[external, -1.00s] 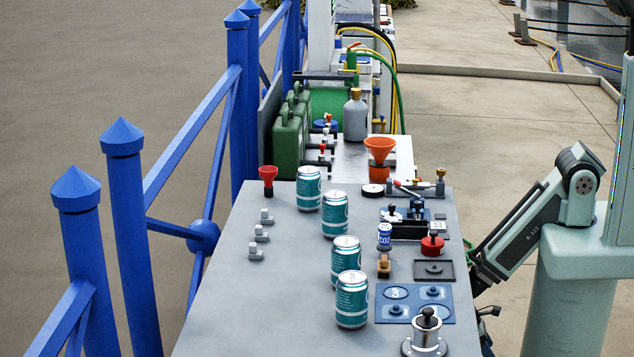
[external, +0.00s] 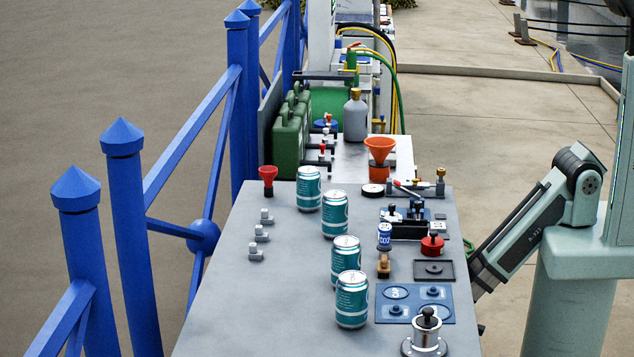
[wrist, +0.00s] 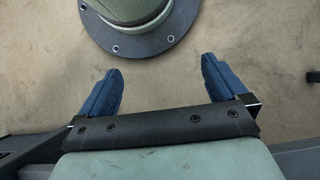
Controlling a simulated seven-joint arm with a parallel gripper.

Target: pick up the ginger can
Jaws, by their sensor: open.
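Several teal cans with white markings stand upright on the grey table in the external view: a far can (external: 309,189), a second can (external: 335,214), a third can (external: 345,257) and a near can (external: 351,300). I cannot read which one is ginger. My gripper (wrist: 162,76) shows in the wrist view with its two blue fingers wide apart and nothing between them. It points at bare tan ground, and no can shows there. In the external view the gripper is hidden behind the table's right edge, below the forearm.
A chrome piece with a black knob (external: 426,334) and a blue panel (external: 388,315) lie right of the near can. A red funnel (external: 267,178) and small grey fittings (external: 261,233) are at the left. An orange funnel (external: 380,150) stands behind. The front-left tabletop (external: 260,310) is clear.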

